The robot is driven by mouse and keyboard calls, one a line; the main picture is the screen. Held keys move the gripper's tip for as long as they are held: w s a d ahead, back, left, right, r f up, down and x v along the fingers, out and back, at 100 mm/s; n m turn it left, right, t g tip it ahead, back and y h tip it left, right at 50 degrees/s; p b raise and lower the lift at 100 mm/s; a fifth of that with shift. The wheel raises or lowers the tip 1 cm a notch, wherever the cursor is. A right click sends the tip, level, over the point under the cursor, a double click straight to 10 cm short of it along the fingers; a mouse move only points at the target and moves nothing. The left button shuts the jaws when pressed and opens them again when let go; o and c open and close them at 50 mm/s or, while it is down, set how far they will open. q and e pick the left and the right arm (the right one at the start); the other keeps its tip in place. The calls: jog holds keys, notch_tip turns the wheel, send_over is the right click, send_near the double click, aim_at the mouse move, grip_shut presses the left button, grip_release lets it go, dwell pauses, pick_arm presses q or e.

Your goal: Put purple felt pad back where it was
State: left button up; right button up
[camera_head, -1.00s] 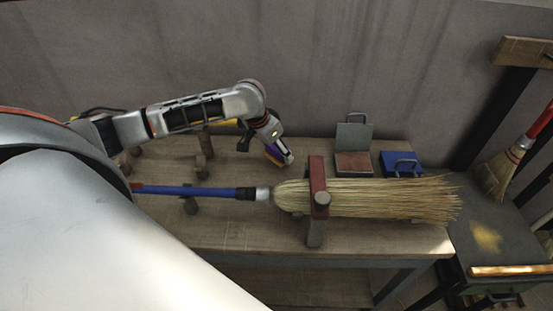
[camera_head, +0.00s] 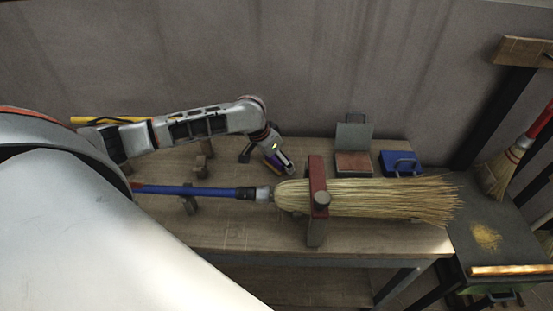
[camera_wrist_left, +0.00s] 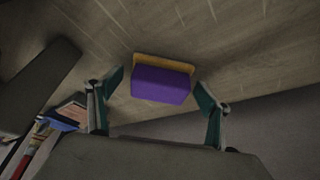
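The purple felt pad (camera_wrist_left: 160,84), with a yellow-orange strip along one edge, shows in the left wrist view close to the wooden table top. My left gripper (camera_wrist_left: 160,88) has its two fingers spread on either side of the pad, with a narrow gap at each side. In the head view my left gripper (camera_head: 281,164) is low over the table behind the broom, and a bit of purple shows at its fingers. Whether the pad rests on the table is hard to tell. My right gripper is not in view.
A broom with a blue handle (camera_head: 215,192) and straw head (camera_head: 390,197) lies across the table, held by a red clamp (camera_head: 318,186). A blue box (camera_head: 400,164) and a hinged grey-and-brown piece (camera_head: 353,163) stand right of the gripper. A grey wall (camera_head: 330,60) is behind.

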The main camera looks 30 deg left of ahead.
aim_at(272, 166)
pick_arm(q)
jog(key=v, duration=0.5)
jog(key=shift+w+r, duration=0.1)
jog(key=shift+w, duration=0.05)
jog(key=s+a, duration=0.1)
jog(key=s, duration=0.3)
jog(key=s+a, duration=0.1)
jog(key=s, duration=0.7)
jog(key=shift+a+b, duration=0.4)
jog(key=shift+w, duration=0.1)
